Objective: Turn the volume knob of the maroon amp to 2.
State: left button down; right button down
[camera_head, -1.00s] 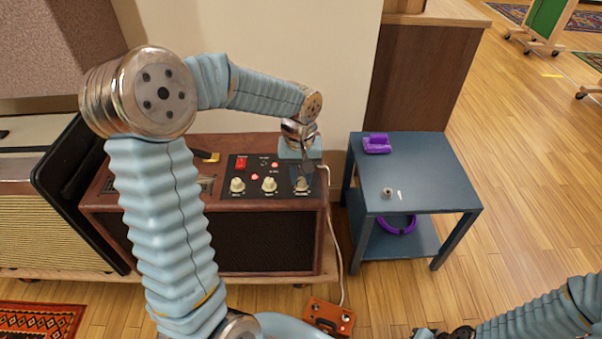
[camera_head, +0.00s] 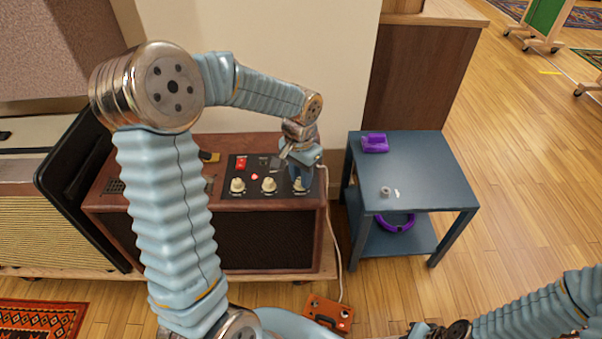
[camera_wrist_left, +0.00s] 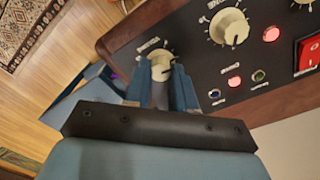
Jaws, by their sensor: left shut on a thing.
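The maroon amp (camera_head: 105,205) stands on a low wooden board, with a black panel on top holding a red switch and a row of cream knobs. My left gripper (camera_head: 301,184) is over the rightmost knob of that row and mostly hides it there. In the left wrist view the gripper (camera_wrist_left: 162,78) is shut on this cream knob (camera_wrist_left: 161,67), one finger on each side. Scale marks show around the knob; its lettering and exact pointer setting are too small to read. My right gripper (camera_head: 428,330) is partly in view at the bottom edge, its jaws unclear.
Two more cream knobs, the middle one (camera_head: 269,185) and the left one (camera_head: 237,185), sit beside the held knob. A blue side table (camera_head: 430,180) stands right of the amp, bearing a purple object (camera_head: 375,143). An orange pedal (camera_head: 328,314) lies on the floor.

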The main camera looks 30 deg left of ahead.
dwell(0.3)
pick_arm(q)
jog(key=c, duration=0.9)
grip_release()
jog(key=shift+c, duration=0.2)
notch_tip(320, 180, up, 14)
jog(key=p, duration=0.1)
jog(key=shift+a, duration=0.2)
jog(key=shift+f, duration=0.1)
